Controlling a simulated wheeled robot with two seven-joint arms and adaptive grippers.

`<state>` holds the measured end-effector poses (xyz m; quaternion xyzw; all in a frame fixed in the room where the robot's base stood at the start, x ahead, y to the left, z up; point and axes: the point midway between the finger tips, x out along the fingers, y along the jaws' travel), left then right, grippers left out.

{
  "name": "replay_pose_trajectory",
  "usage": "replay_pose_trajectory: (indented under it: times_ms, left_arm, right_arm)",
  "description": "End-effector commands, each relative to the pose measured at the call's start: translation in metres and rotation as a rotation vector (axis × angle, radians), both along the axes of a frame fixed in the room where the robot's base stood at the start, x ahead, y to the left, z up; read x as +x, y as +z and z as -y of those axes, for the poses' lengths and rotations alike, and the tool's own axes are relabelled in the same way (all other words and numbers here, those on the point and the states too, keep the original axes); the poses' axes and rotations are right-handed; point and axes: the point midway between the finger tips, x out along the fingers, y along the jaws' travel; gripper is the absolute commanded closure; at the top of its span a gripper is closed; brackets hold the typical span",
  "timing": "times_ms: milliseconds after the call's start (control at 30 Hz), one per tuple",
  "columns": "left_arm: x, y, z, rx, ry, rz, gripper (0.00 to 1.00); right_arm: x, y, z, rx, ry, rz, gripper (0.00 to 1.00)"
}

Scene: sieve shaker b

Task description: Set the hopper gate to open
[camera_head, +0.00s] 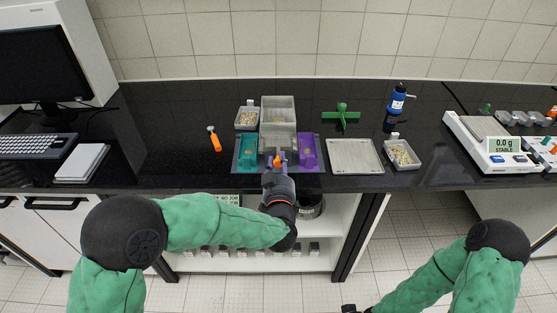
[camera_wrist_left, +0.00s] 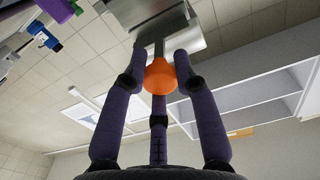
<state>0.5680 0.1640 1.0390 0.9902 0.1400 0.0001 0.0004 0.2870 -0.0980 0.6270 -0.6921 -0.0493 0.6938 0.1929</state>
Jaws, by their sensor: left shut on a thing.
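The hopper (camera_head: 278,112) is a grey box standing on the counter at the middle of the head view. An orange knob (camera_head: 277,161) sits low at its front, and in the left wrist view the orange knob (camera_wrist_left: 160,77) is on a short grey stem leading to a metal part (camera_wrist_left: 150,22). My left gripper (camera_head: 277,170) is at the front of the hopper, its dark fingers closed around the knob. How far the gate stands open is hidden. My right gripper (camera_head: 350,308) barely shows at the bottom edge, low in front of the counter; its fingers cannot be made out.
A teal bin (camera_head: 246,153) and a purple bin (camera_head: 308,152) flank the hopper. Sample trays (camera_head: 402,154), a flat pale tray (camera_head: 354,156), a green tool (camera_head: 341,115), a blue bottle (camera_head: 397,102) and a balance (camera_head: 492,143) stand right. An orange-handled brush (camera_head: 215,141) lies left.

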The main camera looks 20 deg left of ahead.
Motion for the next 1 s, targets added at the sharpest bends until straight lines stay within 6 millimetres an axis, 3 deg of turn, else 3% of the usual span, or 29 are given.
replay_pose_trajectory:
  times_ms: [67, 100, 167, 633, 1000]
  left_arm:
    - [-0.001, -0.002, 0.001, 0.001, -0.002, -0.003, 1.00]
    - [-0.001, -0.002, 0.001, 0.001, -0.002, -0.003, 0.62]
    - [-0.001, -0.002, 0.001, 0.001, -0.002, -0.003, 0.46]
    - [-0.009, -0.001, 0.004, 0.000, -0.003, -0.002, 0.46]
    - [-0.075, -0.001, 0.023, 0.001, -0.006, 0.000, 0.46]
  right_arm:
    - [0.000, 0.000, 0.000, 0.000, 0.000, 0.000, 0.39]
    - [0.000, 0.000, 0.000, 0.000, 0.000, 0.000, 0.39]
    - [0.000, 0.000, 0.000, 0.000, 0.000, 0.000, 0.39]
    - [0.000, 0.000, 0.000, 0.000, 0.000, 0.001, 0.39]
    - [0.000, 0.000, 0.000, 0.000, 0.000, 0.001, 0.39]
